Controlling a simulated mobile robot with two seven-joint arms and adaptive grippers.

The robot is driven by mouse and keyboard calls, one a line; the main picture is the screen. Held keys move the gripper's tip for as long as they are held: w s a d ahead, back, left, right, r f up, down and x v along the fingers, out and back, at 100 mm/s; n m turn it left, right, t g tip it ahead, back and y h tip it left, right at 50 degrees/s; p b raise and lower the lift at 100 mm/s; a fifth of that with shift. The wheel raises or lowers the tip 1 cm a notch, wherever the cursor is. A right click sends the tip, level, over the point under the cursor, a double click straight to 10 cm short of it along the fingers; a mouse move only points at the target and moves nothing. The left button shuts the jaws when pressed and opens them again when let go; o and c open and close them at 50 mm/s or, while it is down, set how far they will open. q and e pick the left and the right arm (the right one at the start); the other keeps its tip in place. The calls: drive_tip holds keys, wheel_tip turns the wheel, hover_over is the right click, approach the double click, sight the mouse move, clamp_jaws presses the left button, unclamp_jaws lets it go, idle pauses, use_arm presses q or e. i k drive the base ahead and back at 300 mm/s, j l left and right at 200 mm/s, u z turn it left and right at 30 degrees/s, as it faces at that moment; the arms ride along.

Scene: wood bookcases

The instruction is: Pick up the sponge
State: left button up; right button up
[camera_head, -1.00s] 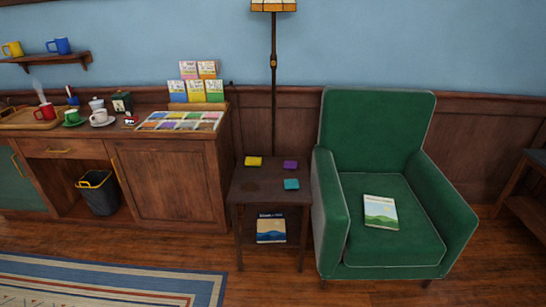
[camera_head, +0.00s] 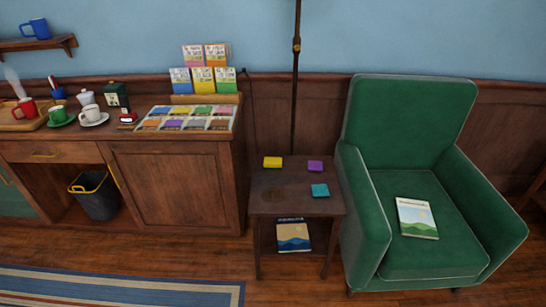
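Three small sponge-like blocks lie apart on a small dark wood side table (camera_head: 290,207). A yellow block (camera_head: 272,162) is at the back left, a purple block (camera_head: 315,166) at the back right, and a teal block (camera_head: 320,190) at the front right. I cannot tell from looks alone which one is the sponge. Neither of my grippers is in view.
A green armchair (camera_head: 430,250) with a book (camera_head: 417,218) on its seat stands close to the table's right. A wood cabinet (camera_head: 175,185) with cups and packet displays is at left. A lamp pole (camera_head: 296,90) rises behind the table. Another book (camera_head: 293,235) is on the lower shelf.

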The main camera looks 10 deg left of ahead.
sight(268, 163)
drive_tip(key=i+j, duration=0.3)
drive_tip(key=j, duration=0.15)
drive_tip(key=i+j+z, duration=0.1)
drive_tip(key=i+j, duration=0.2)
drive_tip(key=j, duration=0.15)
